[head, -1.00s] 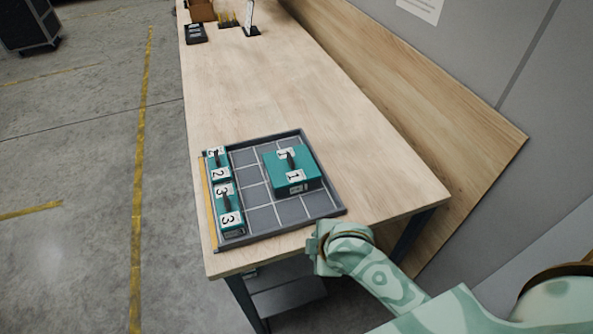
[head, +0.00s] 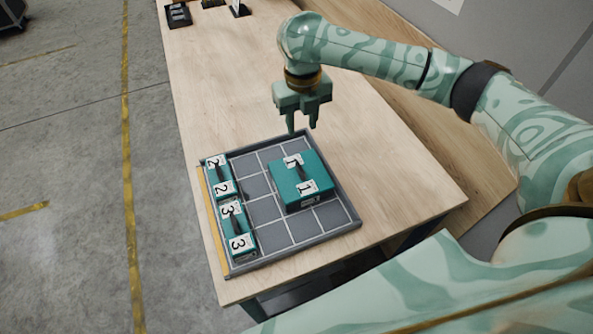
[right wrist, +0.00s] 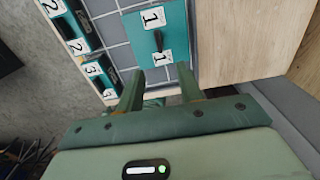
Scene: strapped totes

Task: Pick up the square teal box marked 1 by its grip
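The square teal box marked 1 (head: 301,181) sits on the right side of a grey gridded tray (head: 272,238). A dark grip stands up from the middle of its top, between two labels marked 1. The box also shows in the right wrist view (right wrist: 146,40), ahead of the fingers. My right gripper (head: 302,130) is above and behind the box in the head view, pointing down, its two fingers apart with nothing between them. The fingers also show in the right wrist view (right wrist: 160,88). My left gripper is in neither view.
Two narrow teal boxes, marked 2 (head: 220,178) and 3 (head: 237,230), stand along the tray's left side. Other tray cells are empty. The wooden table (head: 225,90) is clear behind the tray, with small dark items at its far end.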

